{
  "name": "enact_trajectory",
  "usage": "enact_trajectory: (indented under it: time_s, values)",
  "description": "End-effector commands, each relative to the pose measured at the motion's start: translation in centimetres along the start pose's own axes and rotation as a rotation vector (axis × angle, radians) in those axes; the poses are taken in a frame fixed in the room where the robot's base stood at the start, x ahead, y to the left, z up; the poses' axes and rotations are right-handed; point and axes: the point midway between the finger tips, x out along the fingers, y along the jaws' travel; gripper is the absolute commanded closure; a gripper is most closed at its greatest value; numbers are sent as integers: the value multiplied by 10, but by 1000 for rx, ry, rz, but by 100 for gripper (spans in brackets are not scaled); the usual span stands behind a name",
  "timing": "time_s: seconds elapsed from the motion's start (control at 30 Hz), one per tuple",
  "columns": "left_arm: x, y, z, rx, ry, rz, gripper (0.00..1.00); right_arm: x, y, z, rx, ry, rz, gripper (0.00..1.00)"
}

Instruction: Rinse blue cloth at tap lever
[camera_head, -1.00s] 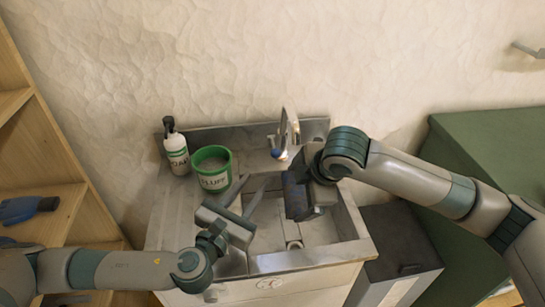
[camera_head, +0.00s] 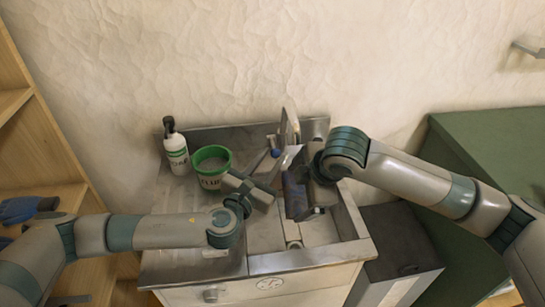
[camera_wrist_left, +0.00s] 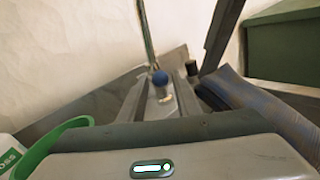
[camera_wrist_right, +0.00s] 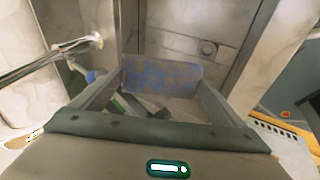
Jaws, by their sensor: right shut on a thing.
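The blue cloth (camera_head: 294,197) is a mottled blue sheet over the sink basin (camera_head: 262,234). My right gripper (camera_head: 308,190) is shut on it; in the right wrist view the cloth (camera_wrist_right: 160,77) spans between the fingertips. The tap (camera_head: 288,128) stands at the back of the sink. Its lever has a blue knob (camera_head: 275,153); the knob also shows in the left wrist view (camera_wrist_left: 160,77). My left gripper (camera_head: 271,163) is open and empty, its fingers pointing at the lever. The knob appears between the fingertips; I cannot tell whether they touch it.
A green-rimmed bucket (camera_head: 211,180) and a white soap bottle (camera_head: 176,150) stand left of the basin, close to my left gripper. A green cabinet (camera_head: 490,140) is on the right. A wooden shelf (camera_head: 40,195) is on the left.

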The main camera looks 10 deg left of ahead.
Motion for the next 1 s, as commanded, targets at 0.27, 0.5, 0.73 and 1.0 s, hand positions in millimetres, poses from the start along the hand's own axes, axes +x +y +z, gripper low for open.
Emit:
enact_trajectory:
  time_s: [0.27, 0.5, 0.73, 1.0]
  values:
    - [14, 0, 0, 0, 0, -1, 70, 0, 0, 0, 0, 0, 0, 29]
    - [14, 0, 0, 0, 0, -1, 72, 0, 0, 0, 0, 0, 0, 29]
    - [14, 0, 0, 0, 0, -1, 100, 0, 0, 0, 0, 0, 0, 29]
    - [12, -3, -11, -2, 4, -2, 100, 0, 0, 0, 0, 0, 0, 29]
